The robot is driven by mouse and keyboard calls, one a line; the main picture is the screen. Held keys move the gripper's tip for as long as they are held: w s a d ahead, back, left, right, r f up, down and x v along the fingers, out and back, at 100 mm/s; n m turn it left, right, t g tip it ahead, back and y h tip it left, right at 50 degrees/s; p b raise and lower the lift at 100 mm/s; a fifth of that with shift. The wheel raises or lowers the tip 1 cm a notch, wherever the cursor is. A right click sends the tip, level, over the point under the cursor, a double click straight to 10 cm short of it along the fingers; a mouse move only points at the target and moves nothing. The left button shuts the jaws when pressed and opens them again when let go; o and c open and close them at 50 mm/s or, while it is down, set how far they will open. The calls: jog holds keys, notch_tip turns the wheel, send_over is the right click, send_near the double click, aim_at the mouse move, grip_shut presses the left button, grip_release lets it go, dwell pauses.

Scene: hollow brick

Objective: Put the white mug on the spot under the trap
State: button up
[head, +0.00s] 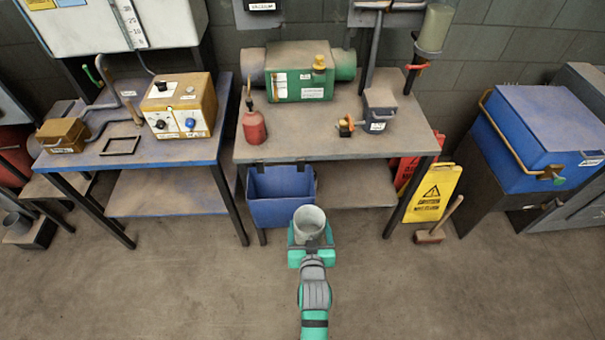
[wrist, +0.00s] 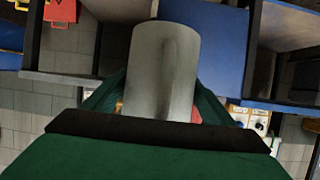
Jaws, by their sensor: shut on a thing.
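A pale grey-white mug (head: 309,220) is held upright by my gripper (head: 311,242), in front of the right-hand bench and clear of it. In the wrist view the mug (wrist: 160,70) stands between the two green fingers of my gripper (wrist: 158,108). A black square outline (head: 120,146) lies bare on the blue-edged left bench, beside a bent grey pipe (head: 130,104). I cannot tell for sure which fitting is the trap.
The left bench (head: 170,152) also bears an orange-brown control box (head: 180,106). The right bench (head: 340,140) bears a green machine (head: 298,72), a red bottle (head: 253,124) and a grey device (head: 379,112). A blue bin (head: 281,196) hangs at its front. A yellow sign (head: 434,192) stands right.

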jog(key=s+d+f, duration=0.2)
jog(key=s+f, duration=0.1)
jog(key=f, duration=0.8)
jog(key=shift+f, duration=0.3)
jog(key=shift+s, duration=0.1)
